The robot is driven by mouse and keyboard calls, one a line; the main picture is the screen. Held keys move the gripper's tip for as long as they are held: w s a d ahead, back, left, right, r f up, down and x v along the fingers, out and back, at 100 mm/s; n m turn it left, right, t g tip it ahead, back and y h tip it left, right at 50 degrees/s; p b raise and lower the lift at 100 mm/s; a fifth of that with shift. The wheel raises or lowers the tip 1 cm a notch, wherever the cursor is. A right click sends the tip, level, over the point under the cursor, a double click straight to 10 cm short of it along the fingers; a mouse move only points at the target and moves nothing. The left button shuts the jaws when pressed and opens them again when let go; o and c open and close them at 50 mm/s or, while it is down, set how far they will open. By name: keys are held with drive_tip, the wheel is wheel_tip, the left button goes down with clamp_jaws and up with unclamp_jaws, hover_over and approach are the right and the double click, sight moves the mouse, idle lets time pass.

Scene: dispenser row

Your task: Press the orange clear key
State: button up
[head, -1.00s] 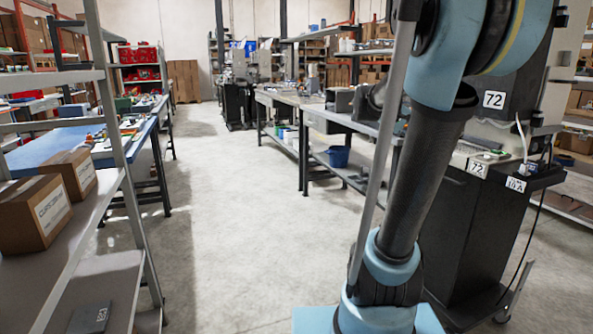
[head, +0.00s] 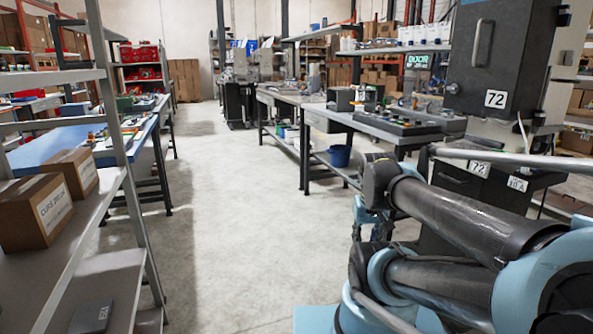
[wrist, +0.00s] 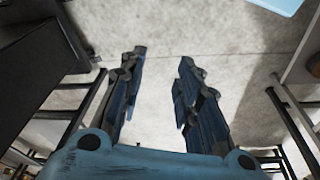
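I cannot make out the orange clear key in either view. In the head view a small dark display (head: 418,62) shows green lettering that seems to read "DOOR", beside a black cabinet (head: 494,50) marked 72. In the wrist view my gripper (wrist: 163,56) is open, its two blue-grey fingers apart with only pale floor (wrist: 160,110) showing between them. No key or panel is near the fingertips. In the head view my arm lies low across the lower right and hides the lower part of the machine.
A workbench (head: 385,129) with parts and a blue bin (head: 340,156) below stands in the middle right. A shelf rack with cardboard boxes (head: 36,212) stands close on the left, before a blue-topped table (head: 60,146). The aisle between (head: 240,220) is clear floor.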

drive_tip(key=shift+s+a+f, duration=0.3)
drive_tip(key=shift+s+a, duration=0.05)
drive_tip(key=shift+a, duration=0.05)
clamp_jaws()
drive_tip(key=shift+w+f, duration=0.2)
drive_tip(key=shift+w, duration=0.3)
idle(0.5)
